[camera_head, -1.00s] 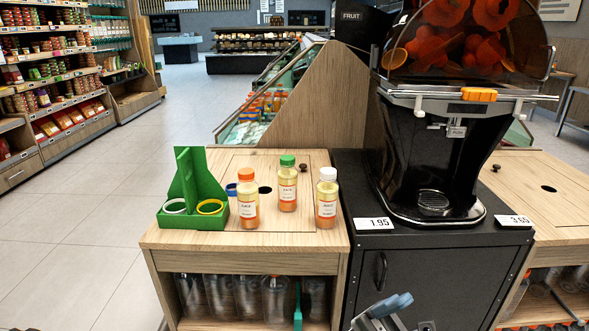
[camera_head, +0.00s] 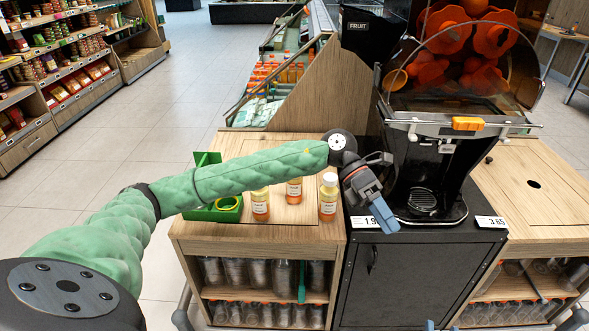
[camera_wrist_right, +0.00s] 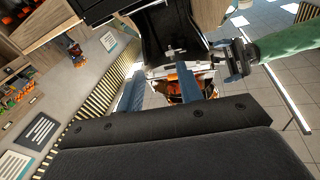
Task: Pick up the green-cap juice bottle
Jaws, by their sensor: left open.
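The green-cap juice bottle (camera_head: 294,191) stands upright on the wooden counter in the head view, the middle of three bottles. Its cap is hidden behind my left arm; its label and orange lower part show. My left gripper (camera_head: 384,215) is open and empty, fingers pointing down, right of the bottles and in front of the juicer. My right gripper (camera_wrist_right: 160,90) shows in the right wrist view with its two blue fingers apart and nothing between them.
A bottle (camera_head: 260,207) stands left and a white-cap bottle (camera_head: 328,197) right of it. A green carrier (camera_head: 215,213) is at the counter's left, partly behind my arm. The black juicer (camera_head: 432,165) stands to the right. Cups fill the shelf (camera_head: 255,294) below.

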